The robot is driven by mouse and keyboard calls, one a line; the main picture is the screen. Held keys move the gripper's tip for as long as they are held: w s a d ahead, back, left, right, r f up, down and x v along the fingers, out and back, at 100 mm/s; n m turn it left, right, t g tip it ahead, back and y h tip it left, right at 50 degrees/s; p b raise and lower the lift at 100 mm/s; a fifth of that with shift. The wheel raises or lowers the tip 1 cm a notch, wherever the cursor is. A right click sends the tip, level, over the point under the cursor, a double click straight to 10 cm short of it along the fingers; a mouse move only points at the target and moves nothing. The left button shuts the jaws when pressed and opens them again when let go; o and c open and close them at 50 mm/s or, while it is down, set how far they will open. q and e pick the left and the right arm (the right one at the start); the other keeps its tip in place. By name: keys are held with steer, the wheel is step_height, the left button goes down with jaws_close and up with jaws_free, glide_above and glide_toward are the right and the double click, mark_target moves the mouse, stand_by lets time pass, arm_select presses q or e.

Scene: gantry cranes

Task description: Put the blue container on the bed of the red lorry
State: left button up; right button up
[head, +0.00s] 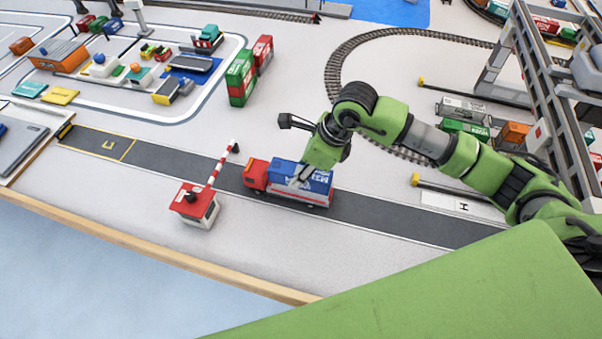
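The blue container (319,183), with white lettering, sits lengthwise on the bed of the red lorry (256,174) or just at its level; I cannot tell whether it rests fully. The lorry stands on the dark road with its cab to the left, and its pale bed side shows below the container. My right gripper (301,178) comes down over the container's middle, its grey fingers at the container's top and near side. Whether the fingers are closed on it is too small to tell. My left gripper is out of view.
A red-roofed barrier hut (195,204) with a raised striped pole (222,165) stands left of the lorry. Green and red containers (241,78) are stacked behind. A crane frame (548,90) stands at the right. The road (400,219) right of the lorry is clear.

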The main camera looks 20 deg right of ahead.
steer(key=shift+w+d+f, duration=0.1)
steer(key=shift+w+f, duration=0.45)
steer(key=shift+f, duration=0.05)
steer(key=f+p, duration=0.1)
steer(key=f, duration=0.2)
steer(key=shift+w+d+p, duration=0.1)
steer(key=shift+w+p, duration=0.1)
steer(key=shift+p, duration=0.2)
steer(key=shift+f, duration=0.55)
steer(key=o, duration=1.2)
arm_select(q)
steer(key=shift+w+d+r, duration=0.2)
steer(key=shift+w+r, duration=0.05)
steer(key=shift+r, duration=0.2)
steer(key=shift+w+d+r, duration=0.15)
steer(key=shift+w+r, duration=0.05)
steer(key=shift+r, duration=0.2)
